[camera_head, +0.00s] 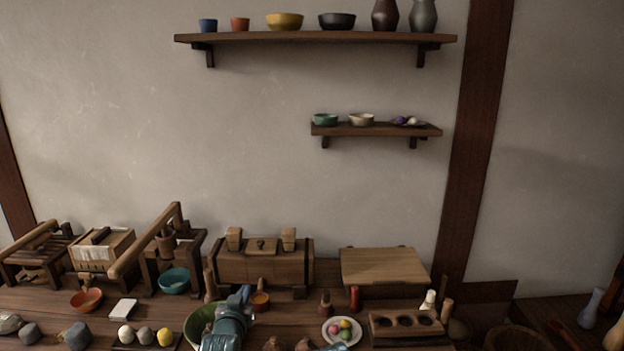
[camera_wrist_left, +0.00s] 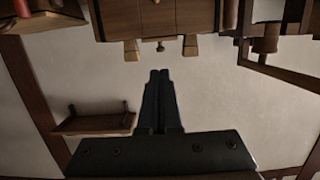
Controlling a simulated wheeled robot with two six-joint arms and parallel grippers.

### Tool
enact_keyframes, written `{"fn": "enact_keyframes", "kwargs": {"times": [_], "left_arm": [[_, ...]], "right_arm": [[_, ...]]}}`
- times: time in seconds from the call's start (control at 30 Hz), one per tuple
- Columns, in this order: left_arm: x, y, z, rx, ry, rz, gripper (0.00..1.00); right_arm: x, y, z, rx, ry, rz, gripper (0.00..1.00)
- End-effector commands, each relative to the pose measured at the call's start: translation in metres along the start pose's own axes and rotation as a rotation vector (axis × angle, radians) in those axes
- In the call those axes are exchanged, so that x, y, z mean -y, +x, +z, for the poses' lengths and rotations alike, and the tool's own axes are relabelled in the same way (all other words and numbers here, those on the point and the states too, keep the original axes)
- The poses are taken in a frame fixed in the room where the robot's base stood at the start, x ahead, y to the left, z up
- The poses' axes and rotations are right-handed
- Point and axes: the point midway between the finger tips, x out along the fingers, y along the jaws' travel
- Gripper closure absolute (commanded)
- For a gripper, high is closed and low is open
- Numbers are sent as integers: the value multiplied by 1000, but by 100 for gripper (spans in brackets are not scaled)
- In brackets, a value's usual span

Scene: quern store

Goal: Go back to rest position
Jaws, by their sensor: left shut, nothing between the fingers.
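My left gripper (camera_head: 243,294) shows at the bottom of the head view, over the worktable. It is partly in front of a green bowl (camera_head: 196,322) and close to a small orange-topped cup (camera_head: 260,300). In the left wrist view, my left gripper (camera_wrist_left: 159,75) has its two dark fingers pressed together with nothing between them. My right gripper cannot be made out; only a small bluish piece shows at the bottom edge of the head view.
The worktable (camera_head: 60,297) holds a wooden chest (camera_head: 262,266), a teal bowl (camera_head: 174,281), a plate of coloured balls (camera_head: 328,338) and a block with round hollows (camera_head: 390,335). A low board stand (camera_head: 384,266) is at the back right. Two wall shelves (camera_head: 300,38) hang above.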

Motion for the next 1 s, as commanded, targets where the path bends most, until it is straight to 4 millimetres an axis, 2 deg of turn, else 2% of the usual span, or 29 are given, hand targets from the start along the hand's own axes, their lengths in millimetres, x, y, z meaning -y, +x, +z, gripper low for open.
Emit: {"fn": "enact_keyframes", "kwargs": {"times": [0.1, 0.37, 0.67, 0.87, 1.0], "left_arm": [[0, 0, 0, 2, 0, 0, 100], [-17, -2, 26, 117, 15, 26, 100], [-47, -14, 74, 338, 53, 69, 100], [-75, -43, 125, 592, 109, 109, 100], [-95, -84, 168, 842, 177, 137, 100]], "right_arm": [[0, 0, 0, 0, 0, 0, 10], [0, 0, 0, 0, 0, 0, 10], [0, 0, 0, 0, 0, 0, 10], [0, 0, 0, 0, 0, 0, 10], [0, 0, 0, 0, 0, 0, 10]]}}
